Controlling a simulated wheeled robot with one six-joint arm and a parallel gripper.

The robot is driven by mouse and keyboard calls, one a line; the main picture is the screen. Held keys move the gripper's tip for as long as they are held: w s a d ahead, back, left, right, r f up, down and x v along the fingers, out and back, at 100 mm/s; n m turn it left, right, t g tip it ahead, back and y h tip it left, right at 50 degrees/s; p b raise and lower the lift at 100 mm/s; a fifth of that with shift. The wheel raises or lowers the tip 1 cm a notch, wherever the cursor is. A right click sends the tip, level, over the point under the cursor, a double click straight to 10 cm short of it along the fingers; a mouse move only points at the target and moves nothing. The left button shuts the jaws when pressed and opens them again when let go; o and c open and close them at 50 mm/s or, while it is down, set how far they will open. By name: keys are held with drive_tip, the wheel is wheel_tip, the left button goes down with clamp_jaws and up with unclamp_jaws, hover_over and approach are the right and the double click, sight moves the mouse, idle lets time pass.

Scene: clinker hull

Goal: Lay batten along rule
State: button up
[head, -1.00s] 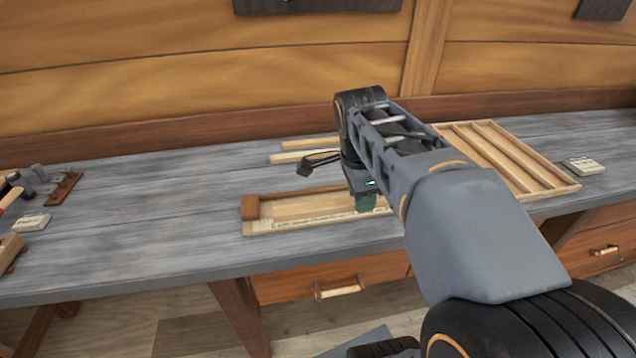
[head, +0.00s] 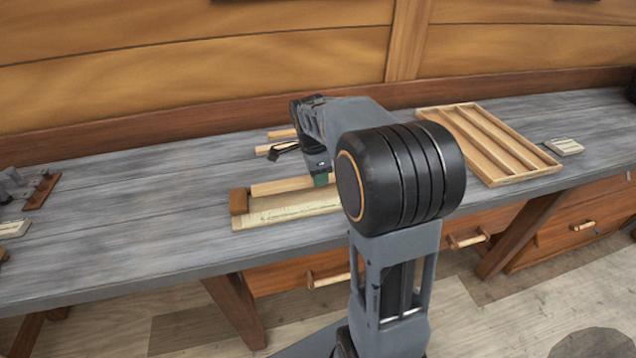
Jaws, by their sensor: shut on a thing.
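A pale batten (head: 280,186) lies across the back of a shallow wooden board, its left end near a brown end block (head: 238,202). The rule (head: 285,214) is a pale marked strip along the board's front; my arm hides its right part. My gripper (head: 320,180), with a green tip, is shut on the batten toward its right side. My arm hides the batten's right end. The batten looks roughly parallel to the rule and behind it. I cannot tell whether it touches the board or hangs just above it.
Two more pale battens (head: 281,134) lie behind, partly hidden by my gripper. A slatted wooden tray (head: 545,168) stands at the right, with a small pale block (head: 564,146) beside it. Brown racks and tools (head: 42,190) sit at the far left. The bench (head: 140,210) between is clear.

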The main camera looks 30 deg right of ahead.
sight(318, 191)
drive_tip(key=shift+w+f, duration=0.2)
drive_tip(key=shift+f, duration=0.1)
drive_tip(key=shift+w+f, duration=0.1)
drive_tip(key=shift+f, duration=1.5)
drive_tip(key=shift+f, duration=0.2)
drive_tip(key=o, duration=0.7)
drive_tip(key=shift+r, duration=0.1)
